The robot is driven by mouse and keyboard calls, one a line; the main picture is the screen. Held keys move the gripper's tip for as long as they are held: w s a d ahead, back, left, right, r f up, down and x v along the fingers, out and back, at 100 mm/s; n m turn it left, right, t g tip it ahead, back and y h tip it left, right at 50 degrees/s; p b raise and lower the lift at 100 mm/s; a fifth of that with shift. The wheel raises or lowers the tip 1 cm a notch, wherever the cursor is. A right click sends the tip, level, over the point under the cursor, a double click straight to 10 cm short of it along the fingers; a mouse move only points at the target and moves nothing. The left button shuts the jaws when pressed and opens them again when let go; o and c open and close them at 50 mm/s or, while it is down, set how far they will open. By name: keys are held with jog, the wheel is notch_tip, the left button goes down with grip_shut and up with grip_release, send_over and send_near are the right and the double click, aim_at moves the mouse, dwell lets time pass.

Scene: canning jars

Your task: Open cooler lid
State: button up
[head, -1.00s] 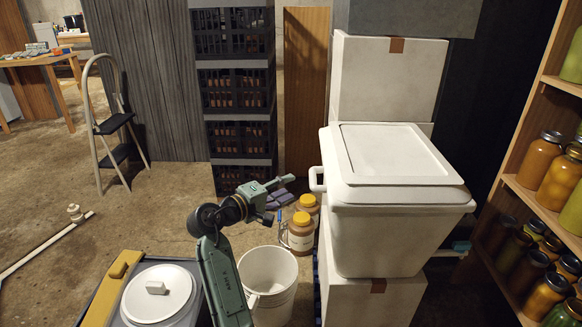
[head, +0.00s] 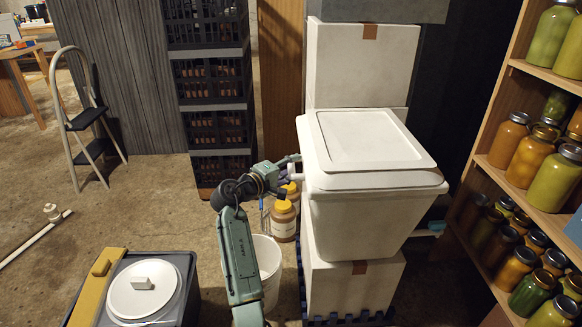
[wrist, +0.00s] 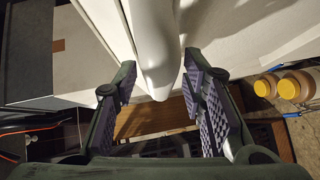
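The white cooler (head: 365,225) stands on a white box at the right of the head view. Its white lid (head: 370,143) lies flat on top and looks closed. My gripper (head: 293,168) is at the cooler's left side, by the small white handle at its upper left edge. In the wrist view my gripper (wrist: 165,95) has its two purple-padded fingers apart. A white rounded part of the cooler (wrist: 156,60) reaches down between them, with a gap visible on the right side. Whether the left finger touches it is unclear.
White boxes (head: 350,290) are under and behind the cooler. A white bucket (head: 266,265) and yellow-lidded jars (head: 284,220) stand on the floor left of it. A shelf of canning jars (head: 510,150) is at the right. Stacked dark crates (head: 212,130) are behind.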

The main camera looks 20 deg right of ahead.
jog(key=shift+c, duration=0.6)
grip_shut()
